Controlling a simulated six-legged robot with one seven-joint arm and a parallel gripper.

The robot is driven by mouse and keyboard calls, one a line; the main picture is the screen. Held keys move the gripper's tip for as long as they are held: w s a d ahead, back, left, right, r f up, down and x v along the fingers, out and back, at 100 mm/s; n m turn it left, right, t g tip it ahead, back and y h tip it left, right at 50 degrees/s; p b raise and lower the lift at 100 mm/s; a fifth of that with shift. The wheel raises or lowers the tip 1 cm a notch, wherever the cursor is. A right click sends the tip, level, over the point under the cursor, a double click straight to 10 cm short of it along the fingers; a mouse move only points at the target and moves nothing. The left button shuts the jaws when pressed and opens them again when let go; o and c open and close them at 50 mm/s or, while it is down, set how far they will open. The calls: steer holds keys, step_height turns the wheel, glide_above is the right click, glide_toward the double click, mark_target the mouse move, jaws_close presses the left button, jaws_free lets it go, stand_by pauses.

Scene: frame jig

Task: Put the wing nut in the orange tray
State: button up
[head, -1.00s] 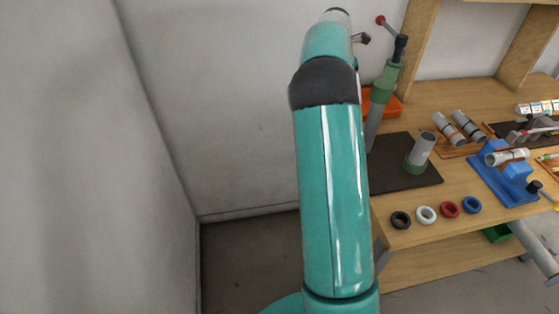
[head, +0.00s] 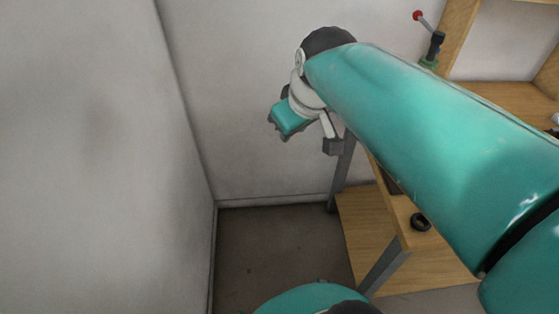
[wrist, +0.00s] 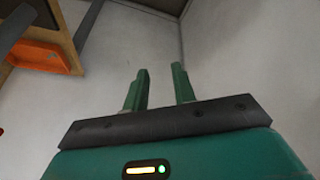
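My gripper (wrist: 160,67) shows two green fingers spread apart in the wrist view, with nothing between them. In the head view, the teal gripper body (head: 290,117) hangs in front of the wall, left of the bench; its fingertips are not clear there. The orange tray (wrist: 45,57) is at the upper left of the wrist view, partly cut off and apart from the fingers. In the head view my arm hides the place where it stands. I cannot see the wing nut in either current view.
The wooden bench (head: 400,226) is at the right, largely covered by my arm. A black ring (head: 420,221) lies near its front corner. A lever with a red knob (head: 418,15) rises behind my arm. Plain wall (head: 100,120) and bare floor (head: 270,250) lie left of the bench.

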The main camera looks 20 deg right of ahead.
steer(key=s+a+f+m, duration=0.3)
steer(key=s+a+f, duration=0.1)
steer(key=s, duration=0.3)
steer(key=shift+s+a, duration=0.25)
steer(key=shift+a, duration=0.1)
